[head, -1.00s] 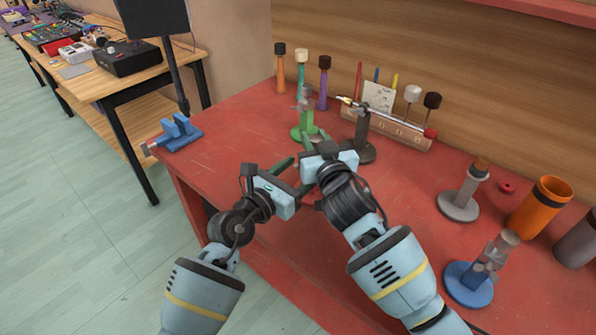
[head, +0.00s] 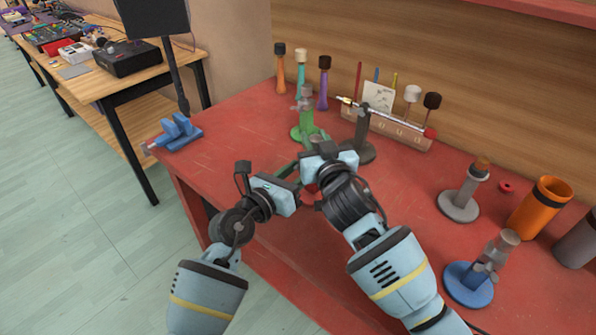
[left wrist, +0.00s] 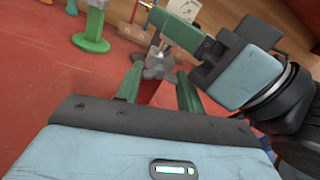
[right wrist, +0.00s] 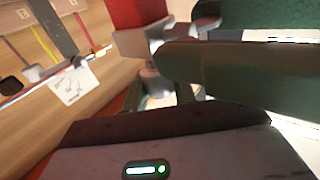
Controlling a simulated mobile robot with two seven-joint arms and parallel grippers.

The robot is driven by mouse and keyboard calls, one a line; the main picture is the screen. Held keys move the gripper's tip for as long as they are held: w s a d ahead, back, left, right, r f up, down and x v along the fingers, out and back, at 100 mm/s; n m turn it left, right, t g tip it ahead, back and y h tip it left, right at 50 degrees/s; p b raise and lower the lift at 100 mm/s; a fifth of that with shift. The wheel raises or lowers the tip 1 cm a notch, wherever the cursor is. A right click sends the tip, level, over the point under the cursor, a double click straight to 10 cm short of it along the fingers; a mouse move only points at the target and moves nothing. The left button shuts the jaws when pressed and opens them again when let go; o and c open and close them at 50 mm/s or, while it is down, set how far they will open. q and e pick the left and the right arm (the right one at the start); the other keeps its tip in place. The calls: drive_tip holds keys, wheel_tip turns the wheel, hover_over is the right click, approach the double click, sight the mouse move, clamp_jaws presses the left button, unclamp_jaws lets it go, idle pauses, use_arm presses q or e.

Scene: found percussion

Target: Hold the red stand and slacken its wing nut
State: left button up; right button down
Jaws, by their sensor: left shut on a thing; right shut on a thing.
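The red stand (left wrist: 148,92) stands between my left gripper's green fingers, and its grey clamp head (left wrist: 158,64) shows just above them. My left gripper (head: 297,172) is shut on the red stand near the table's front edge. My right gripper (left wrist: 178,36) comes in from the right at the clamp, shut on the wing nut, which its fingers mostly hide. In the right wrist view the red column (right wrist: 138,12) is at the top, with a grey collar below it. In the head view my grippers cover most of the stand.
The green stand (head: 304,122) is just behind my grippers, and a dark stand (head: 362,138) holds a rod beside it. Grey (head: 460,200) and blue (head: 470,280) stands and an orange cup (head: 540,207) are at right.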

use_arm(q)
drive_tip(key=o, duration=1)
drive_tip(key=shift+s+a, duration=0.1)
drive_tip(key=shift+s, duration=0.05)
drive_tip(key=v, duration=1.1)
drive_tip(key=shift+s+a, duration=0.25)
drive_tip(key=shift+s, duration=0.05)
drive_tip(key=shift+c, duration=0.3)
